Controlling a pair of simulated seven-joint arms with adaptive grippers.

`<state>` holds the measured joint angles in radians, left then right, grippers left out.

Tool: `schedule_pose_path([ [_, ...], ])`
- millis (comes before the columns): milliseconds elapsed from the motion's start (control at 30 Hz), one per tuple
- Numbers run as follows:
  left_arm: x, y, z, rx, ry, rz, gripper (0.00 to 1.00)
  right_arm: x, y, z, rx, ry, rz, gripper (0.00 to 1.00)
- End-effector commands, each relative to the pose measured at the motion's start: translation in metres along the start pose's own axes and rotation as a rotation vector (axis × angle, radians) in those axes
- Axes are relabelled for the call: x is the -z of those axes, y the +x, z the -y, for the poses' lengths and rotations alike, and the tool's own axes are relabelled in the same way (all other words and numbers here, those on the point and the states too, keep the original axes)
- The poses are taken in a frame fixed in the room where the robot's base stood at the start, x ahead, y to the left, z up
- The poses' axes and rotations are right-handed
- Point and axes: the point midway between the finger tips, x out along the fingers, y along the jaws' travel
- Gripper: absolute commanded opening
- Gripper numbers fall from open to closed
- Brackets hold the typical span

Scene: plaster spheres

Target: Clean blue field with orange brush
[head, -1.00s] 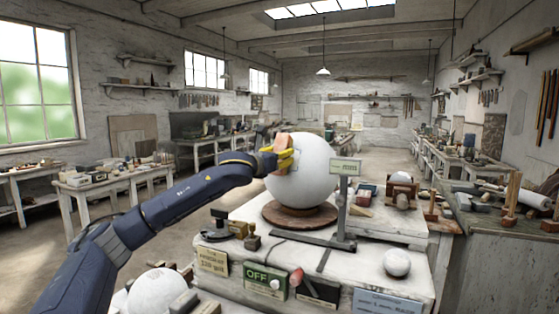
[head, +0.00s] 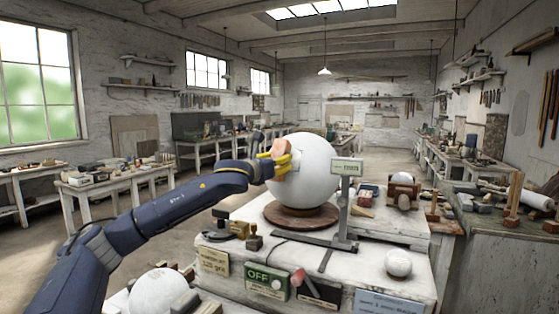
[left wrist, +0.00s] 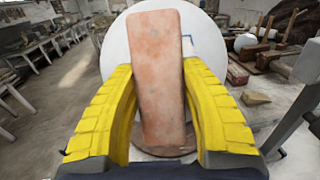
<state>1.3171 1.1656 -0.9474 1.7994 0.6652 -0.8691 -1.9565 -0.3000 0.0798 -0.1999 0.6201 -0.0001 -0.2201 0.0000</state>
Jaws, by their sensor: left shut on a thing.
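My left gripper (head: 276,164) has yellow fingers and is shut on an orange block-shaped brush (head: 282,147). The brush is held at the left side of a large white plaster sphere (head: 312,172). In the left wrist view the brush (left wrist: 159,80) stands upright between the fingers and covers much of the sphere (left wrist: 115,45). A small blue-edged patch (left wrist: 187,46) shows just right of the brush; the rest of the blue field is hidden or too small to tell. I cannot tell whether the brush touches the sphere. My right gripper is not in view.
The sphere rests on a round brown turntable (head: 300,217) on a white bench.

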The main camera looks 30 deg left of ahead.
Motion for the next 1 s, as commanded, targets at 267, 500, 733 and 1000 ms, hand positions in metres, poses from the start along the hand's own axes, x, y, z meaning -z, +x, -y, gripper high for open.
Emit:
schedule_pose_path([
  [267, 0.0004, 0.0023, 0.0006, 0.001, 0.000, 0.001, 0.09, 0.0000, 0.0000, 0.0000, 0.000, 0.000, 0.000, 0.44],
  [500, 0.0005, 0.0022, 0.0005, 0.001, 0.000, 0.001, 0.09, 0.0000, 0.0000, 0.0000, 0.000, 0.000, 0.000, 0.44],
  [733, 0.0007, 0.0030, 0.0005, 0.001, -0.001, 0.001, 0.09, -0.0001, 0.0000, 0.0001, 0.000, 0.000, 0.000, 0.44],
  [1000, 0.0023, 0.0067, 0.0007, 0.001, -0.001, 0.000, 0.09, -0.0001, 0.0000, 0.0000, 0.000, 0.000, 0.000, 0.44],
])
